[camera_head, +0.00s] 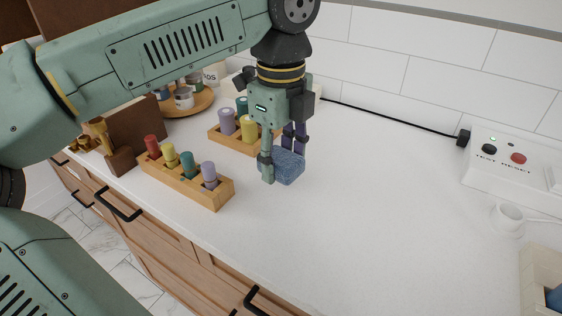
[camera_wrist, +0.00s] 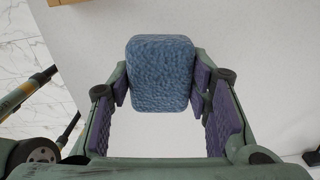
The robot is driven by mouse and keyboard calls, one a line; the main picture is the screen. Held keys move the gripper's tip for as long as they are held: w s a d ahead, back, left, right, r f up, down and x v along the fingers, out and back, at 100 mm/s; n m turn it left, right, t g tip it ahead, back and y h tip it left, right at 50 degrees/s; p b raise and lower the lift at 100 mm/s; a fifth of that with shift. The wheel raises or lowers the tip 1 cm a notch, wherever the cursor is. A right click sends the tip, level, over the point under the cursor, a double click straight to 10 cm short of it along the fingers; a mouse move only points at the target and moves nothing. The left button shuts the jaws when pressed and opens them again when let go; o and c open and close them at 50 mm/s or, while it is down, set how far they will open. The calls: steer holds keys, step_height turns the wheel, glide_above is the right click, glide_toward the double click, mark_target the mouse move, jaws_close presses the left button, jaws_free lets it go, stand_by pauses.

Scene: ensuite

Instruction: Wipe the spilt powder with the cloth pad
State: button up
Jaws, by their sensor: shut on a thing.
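The cloth pad (camera_head: 288,168) is a blue, textured block. My gripper (camera_head: 284,162) is shut on it, with one finger on each side. In the head view it is over the white counter (camera_head: 350,215), right of the wooden peg blocks; whether it touches the counter I cannot tell. In the wrist view the pad (camera_wrist: 160,74) sits between the purple finger faces of my gripper (camera_wrist: 161,88). I cannot make out any spilt powder on the white surface.
Two wooden blocks with coloured pegs stand left of my gripper, a front one (camera_head: 205,186) and a back one (camera_head: 222,136). A round wooden tray (camera_head: 195,104) is behind. A white socket box (camera_head: 515,160), white cup (camera_head: 507,218) and beige bin (camera_head: 540,272) are at right. The middle counter is clear.

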steer(key=shift+r+p, duration=0.9)
steer(key=shift+r, duration=0.7)
